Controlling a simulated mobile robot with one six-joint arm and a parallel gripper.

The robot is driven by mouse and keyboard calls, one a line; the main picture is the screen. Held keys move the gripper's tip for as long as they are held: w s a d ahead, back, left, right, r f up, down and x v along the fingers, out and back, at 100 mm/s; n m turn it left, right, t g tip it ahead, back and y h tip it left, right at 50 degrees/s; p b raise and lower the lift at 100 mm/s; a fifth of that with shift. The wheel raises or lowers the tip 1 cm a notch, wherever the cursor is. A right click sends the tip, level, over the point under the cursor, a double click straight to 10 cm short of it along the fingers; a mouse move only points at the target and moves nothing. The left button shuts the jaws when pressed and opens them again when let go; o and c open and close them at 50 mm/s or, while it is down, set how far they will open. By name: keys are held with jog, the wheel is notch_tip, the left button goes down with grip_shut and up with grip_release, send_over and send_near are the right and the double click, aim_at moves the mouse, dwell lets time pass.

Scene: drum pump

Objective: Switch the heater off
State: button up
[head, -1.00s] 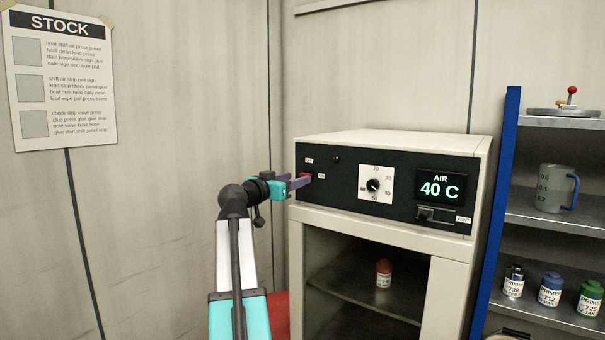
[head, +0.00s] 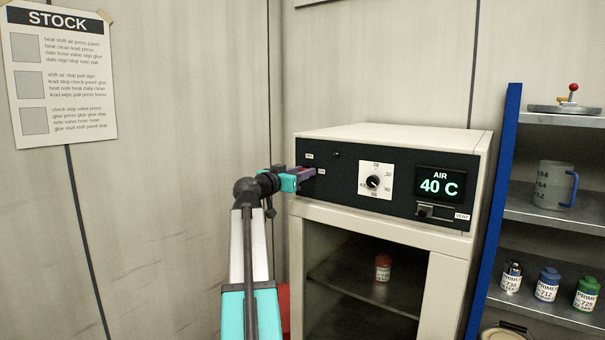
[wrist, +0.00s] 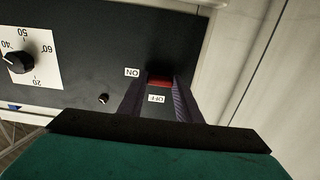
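The heater is a pale cabinet (head: 395,138) with a black control panel (head: 345,190). Its red switch (wrist: 160,82) is at the panel's left end. In the wrist view, which shows the panel upside down, an ON label (wrist: 132,72) is beside the switch and an OFF label (wrist: 156,98) is nearer my gripper. My gripper (head: 312,172) is at the switch, its two dark purple fingers apart, one on each side of the red part (wrist: 161,80). I cannot tell whether they touch it. The display (head: 441,186) is lit and reads AIR 40 C.
A dial (head: 373,182) and a small dark round lamp or knob (head: 336,154) are on the panel, with a vent slider (head: 425,211) at lower right. A red can (head: 383,268) stands inside the cabinet. A blue-framed shelf (head: 500,190) stands to the right. The wall is at the left.

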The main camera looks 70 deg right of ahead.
jog(key=shift+d, duration=0.1)
jog(key=shift+c, duration=0.2)
jog(key=shift+f+n+b, duration=0.1)
jog(key=shift+n+b, duration=0.3)
jog(key=n+b, duration=0.1)
jog(key=n, duration=1.6)
jog(key=shift+s, duration=0.1)
dwell(0.4)
